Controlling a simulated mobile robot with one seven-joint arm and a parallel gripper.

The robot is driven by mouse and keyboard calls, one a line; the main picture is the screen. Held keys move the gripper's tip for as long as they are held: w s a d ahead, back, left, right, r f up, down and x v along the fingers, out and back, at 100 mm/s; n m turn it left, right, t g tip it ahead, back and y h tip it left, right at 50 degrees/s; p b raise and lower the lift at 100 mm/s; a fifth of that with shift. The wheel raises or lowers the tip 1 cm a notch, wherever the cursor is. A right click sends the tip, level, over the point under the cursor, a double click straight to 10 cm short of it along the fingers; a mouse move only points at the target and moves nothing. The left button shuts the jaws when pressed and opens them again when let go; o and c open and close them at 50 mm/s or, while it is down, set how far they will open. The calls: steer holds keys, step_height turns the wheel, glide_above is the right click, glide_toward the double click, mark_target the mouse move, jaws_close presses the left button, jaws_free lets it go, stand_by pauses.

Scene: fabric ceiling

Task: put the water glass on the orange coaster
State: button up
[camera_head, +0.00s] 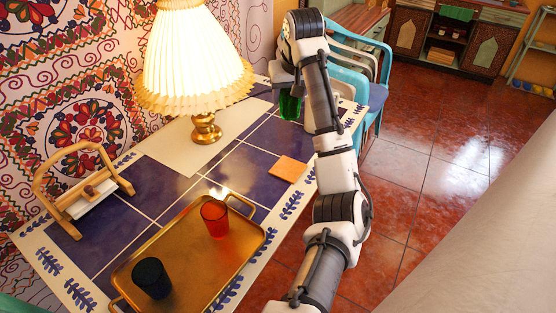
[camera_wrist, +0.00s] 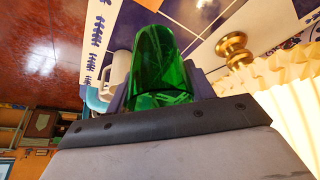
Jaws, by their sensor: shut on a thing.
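A green see-through glass (camera_head: 290,106) is in my gripper (camera_head: 287,88) near the table's far right end. In the wrist view the green glass (camera_wrist: 158,66) sits between the two fingers of my gripper (camera_wrist: 156,86), which are shut on it. I cannot tell whether its base touches the tabletop. The flat, square orange coaster (camera_head: 288,168) lies bare on the blue tiles by the table's right edge, nearer than the glass. My arm passes just right of it.
A brass tray (camera_head: 190,270) holds a red glass (camera_head: 214,218) and a black cup (camera_head: 151,278). A lit lamp (camera_head: 195,60) with a brass base stands left of my gripper. A wooden holder (camera_head: 80,190) is at the left. Turquoise chairs (camera_head: 372,100) stand beyond the table's right edge.

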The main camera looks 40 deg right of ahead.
step_height(320, 180, down, 19)
steer(key=p, duration=0.3)
steer(key=shift+f, duration=0.1)
steer(key=shift+f, duration=0.15)
steer(key=o, duration=1)
steer(key=b+v, duration=0.2)
steer(key=v, duration=1)
steer(key=shift+r, duration=0.2)
